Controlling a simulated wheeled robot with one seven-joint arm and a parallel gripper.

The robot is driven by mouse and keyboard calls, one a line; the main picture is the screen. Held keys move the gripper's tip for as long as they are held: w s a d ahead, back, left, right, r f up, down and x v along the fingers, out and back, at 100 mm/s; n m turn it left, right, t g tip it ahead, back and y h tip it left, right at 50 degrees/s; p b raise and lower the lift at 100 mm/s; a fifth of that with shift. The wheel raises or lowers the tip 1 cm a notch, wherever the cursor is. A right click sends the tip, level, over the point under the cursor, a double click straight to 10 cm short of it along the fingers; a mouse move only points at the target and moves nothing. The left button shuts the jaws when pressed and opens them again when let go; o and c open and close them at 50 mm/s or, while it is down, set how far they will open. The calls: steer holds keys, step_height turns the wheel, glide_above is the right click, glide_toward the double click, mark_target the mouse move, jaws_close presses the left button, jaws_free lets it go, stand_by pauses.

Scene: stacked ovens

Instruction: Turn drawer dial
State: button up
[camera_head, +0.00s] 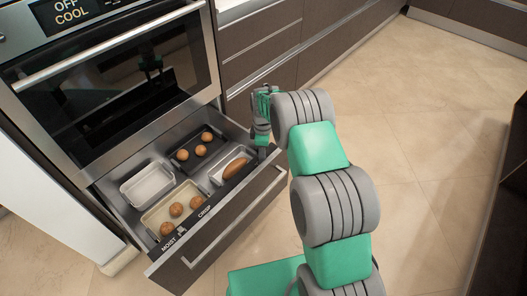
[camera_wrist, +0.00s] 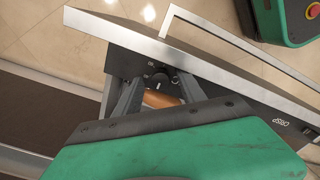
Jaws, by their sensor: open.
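The drawer (camera_head: 221,223) under the oven is pulled open, its front facing the lower right. The black round drawer dial (camera_wrist: 158,80) sits on the dark strip of the drawer front in the wrist view. My gripper (camera_wrist: 157,82) is open, with one finger on each side of the dial; I cannot tell whether they touch it. In the head view my gripper (camera_head: 262,140) points down over the right end of the drawer front and hides the dial. The dial's pointer direction is too small to read.
The drawer holds an empty light tray (camera_head: 148,184), a tray of round brown items (camera_head: 171,211), a dark tray (camera_head: 187,160) and a tray with a long brown item (camera_head: 235,168). A MOIST–CRISP slider (camera_head: 181,230) is on its front. Cabinets (camera_head: 262,40) stand behind; floor at right is clear.

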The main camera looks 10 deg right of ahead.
step_height(320, 180, up, 8)
steer(key=shift+f+p, duration=0.15)
steer(key=shift+p, duration=0.45)
steer(key=s+r+m+t+p, duration=0.1)
steer(key=s+r+m+p, duration=0.3)
steer(key=r, duration=0.9)
steer(key=s+r+m+t+p, duration=0.15)
steer(key=s+r+p, duration=0.4)
steer(key=r, duration=0.75)
steer(key=s+r+m+p, duration=0.4)
steer(key=s+r+p, duration=0.1)
steer(key=s, duration=0.4)
steer(key=s+r+m+p, duration=0.4)
steer(key=s+r, duration=0.3)
steer(key=s, duration=0.2)
steer(key=shift+a+r+t+p, duration=0.35)
steer(key=shift+a+r+p, duration=0.05)
